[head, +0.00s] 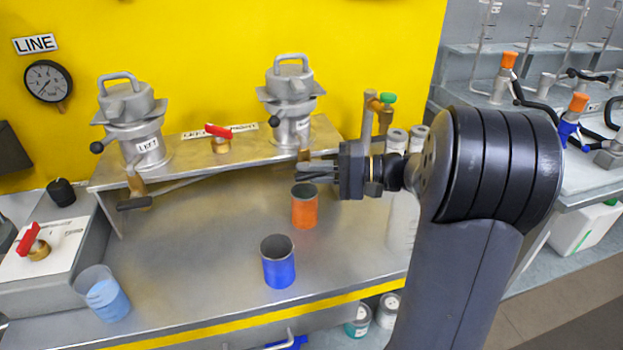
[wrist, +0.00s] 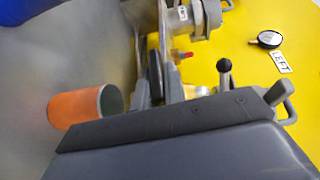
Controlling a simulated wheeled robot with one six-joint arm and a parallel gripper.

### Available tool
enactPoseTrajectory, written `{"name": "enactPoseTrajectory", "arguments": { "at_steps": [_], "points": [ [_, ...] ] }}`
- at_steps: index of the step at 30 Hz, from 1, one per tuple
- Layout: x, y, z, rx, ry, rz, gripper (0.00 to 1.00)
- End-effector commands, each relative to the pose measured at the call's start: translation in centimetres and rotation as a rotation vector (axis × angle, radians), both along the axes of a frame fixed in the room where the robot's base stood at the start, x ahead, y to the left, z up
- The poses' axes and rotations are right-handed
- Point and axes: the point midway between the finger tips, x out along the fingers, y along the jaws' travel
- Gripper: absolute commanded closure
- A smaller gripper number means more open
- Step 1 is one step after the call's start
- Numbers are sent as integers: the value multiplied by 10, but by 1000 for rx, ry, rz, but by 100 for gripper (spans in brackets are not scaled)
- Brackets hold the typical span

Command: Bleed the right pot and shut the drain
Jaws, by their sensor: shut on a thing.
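The right pot (head: 291,105) is a grey metal vessel with a domed lid and top handle, upright on the metal ledge. Its brass drain (head: 304,155) shows below the ledge edge, beside my gripper (head: 303,172). My gripper is shut on the right pot's drain handle, a black grip (wrist: 155,75) seen between the fingers in the wrist view; the jaws partly hide it. An orange cup (head: 305,207) stands on the bench just below the gripper; it also shows in the wrist view (wrist: 78,108). The drain's exact angle and any flow cannot be made out.
The left pot (head: 133,125) has a drain with a black handle (head: 135,203). A red-handled valve (head: 219,133) sits on the ledge between the pots. A blue cup (head: 278,263) and a translucent beaker (head: 103,295) stand near the front. The bench centre-left is clear.

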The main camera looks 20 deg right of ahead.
Motion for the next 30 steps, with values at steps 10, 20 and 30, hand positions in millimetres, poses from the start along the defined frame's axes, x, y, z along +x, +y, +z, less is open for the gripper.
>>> {"name": "enactPoseTrajectory", "arguments": {
  "at_steps": [10, 20, 30],
  "points": [
    [0, 0, -1, 98, -1, -1, 100],
    [0, 0, 0, 108, 0, -1, 100],
    [0, 0, 0, 107, 0, -1, 70]
  ]
}}
